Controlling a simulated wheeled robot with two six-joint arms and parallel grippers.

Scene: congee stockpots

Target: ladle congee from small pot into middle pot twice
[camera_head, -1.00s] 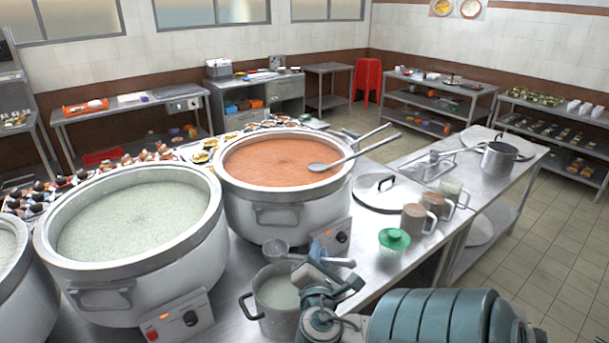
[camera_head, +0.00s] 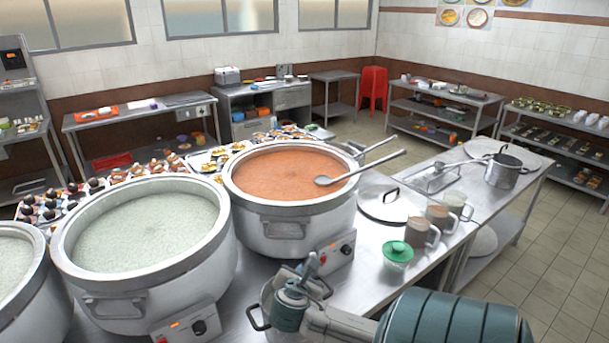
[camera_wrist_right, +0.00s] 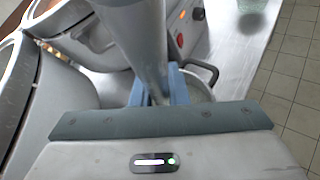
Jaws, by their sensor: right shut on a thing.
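The small pot (camera_head: 257,317) is at the bottom centre of the head view, mostly hidden behind my right gripper and arm. Its rim and dark handle (camera_wrist_right: 207,70) show in the wrist view. My right gripper (camera_head: 312,272) is over the small pot. In the wrist view its blue fingers (camera_wrist_right: 160,88) are shut on the ladle's grey handle (camera_wrist_right: 135,35). The ladle's bowl is hidden. The middle pot (camera_head: 130,283), large and full of pale congee, stands to the left, between two other large pots. My left gripper is not in view.
A large pot of orange-red congee (camera_head: 285,226) with its own ladle (camera_head: 365,167) stands behind. Another large pot (camera_head: 22,290) is at the left edge.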

